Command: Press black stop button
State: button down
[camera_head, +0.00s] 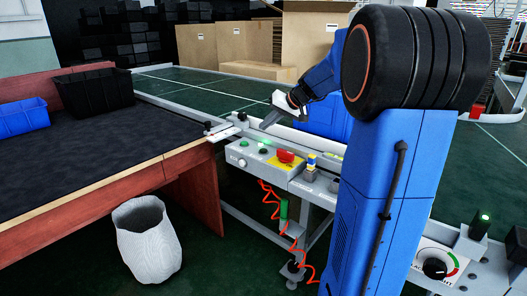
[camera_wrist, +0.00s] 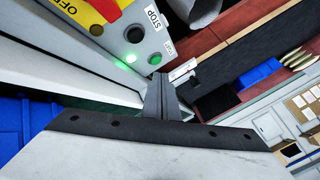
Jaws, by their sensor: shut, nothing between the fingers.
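The black stop button (camera_wrist: 135,33) sits on a grey control box beside a STOP label, in the wrist view. Next to it are a lit green lamp (camera_wrist: 133,58) and a dark green button (camera_wrist: 155,58) by the START label. My gripper (camera_wrist: 163,82) is shut with its fingers together and empty, its tips close to the dark green button in the picture but apart from the black one. In the head view my gripper (camera_head: 267,122) hangs above the control box (camera_head: 255,170), near its back left part.
A red switch (camera_head: 286,156) on a yellow plate sits on the same box. The conveyor rail runs behind the box. A dark-topped table (camera_head: 75,155) with blue (camera_head: 22,118) and black bins (camera_head: 95,90) stands left. A white waste basket (camera_head: 147,240) is on the floor.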

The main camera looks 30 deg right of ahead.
aim_at(266, 151)
jog(key=shift+f, duration=3.4)
jog(key=shift+f, duration=0.25)
jog(key=shift+f, duration=0.2)
jog(key=shift+f, duration=0.4)
jog(key=shift+r, duration=0.15)
dwell(0.3)
jog(key=shift+r, duration=0.7)
jog(key=shift+r, duration=2.5)
jog(key=shift+s+a, duration=0.1)
